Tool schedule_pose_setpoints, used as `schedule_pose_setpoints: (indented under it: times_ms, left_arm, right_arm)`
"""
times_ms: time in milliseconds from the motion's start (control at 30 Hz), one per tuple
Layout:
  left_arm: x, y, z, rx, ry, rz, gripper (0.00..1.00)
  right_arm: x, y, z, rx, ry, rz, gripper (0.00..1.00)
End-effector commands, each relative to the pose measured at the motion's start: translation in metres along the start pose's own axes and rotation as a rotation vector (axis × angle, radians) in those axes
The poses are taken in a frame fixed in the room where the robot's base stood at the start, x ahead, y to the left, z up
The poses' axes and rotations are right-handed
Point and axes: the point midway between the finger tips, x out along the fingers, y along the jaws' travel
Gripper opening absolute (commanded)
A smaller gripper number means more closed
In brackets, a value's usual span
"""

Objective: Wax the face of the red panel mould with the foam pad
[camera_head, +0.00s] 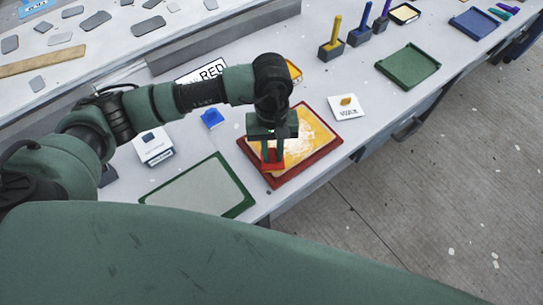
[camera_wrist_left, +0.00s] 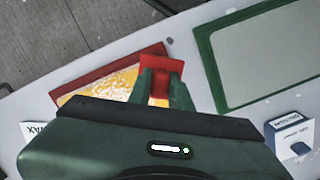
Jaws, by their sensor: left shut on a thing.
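The red panel mould (camera_head: 328,150) lies on the bench with a raised red rim. Its face (camera_head: 315,128) is yellow-orange with whitish streaks and patches, mostly left of the middle. My left gripper (camera_head: 272,152) points down over the mould's near left part and is shut on a red pad (camera_head: 272,165). The pad is at or just above the face; I cannot tell if it touches. In the left wrist view the pad (camera_wrist_left: 160,66) sits between the fingertips, with the mould's red rim (camera_wrist_left: 105,70) beside it. My right gripper is not in view.
A green-framed panel (camera_head: 240,208) lies left of the mould. A white box (camera_head: 153,148), a blue block (camera_head: 212,118), a RED sign (camera_head: 212,70) and a WAX card (camera_head: 346,107) stand around. Handled tools (camera_head: 332,45) and a green tray (camera_head: 410,66) are further right.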

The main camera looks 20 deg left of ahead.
Motion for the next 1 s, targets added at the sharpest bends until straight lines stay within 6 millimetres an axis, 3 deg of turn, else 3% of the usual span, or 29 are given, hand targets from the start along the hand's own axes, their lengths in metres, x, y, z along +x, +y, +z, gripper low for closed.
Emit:
schedule_pose_setpoints:
  times_ms: [333, 1000]
  left_arm:
    - [-0.028, 0.003, -0.001, -0.012, 0.000, 0.002, 0.00]
    - [-0.029, 0.001, -0.006, -0.026, 0.001, 0.003, 0.00]
  right_arm:
    - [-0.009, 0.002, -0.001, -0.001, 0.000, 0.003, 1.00]
    - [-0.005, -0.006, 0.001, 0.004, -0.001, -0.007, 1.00]
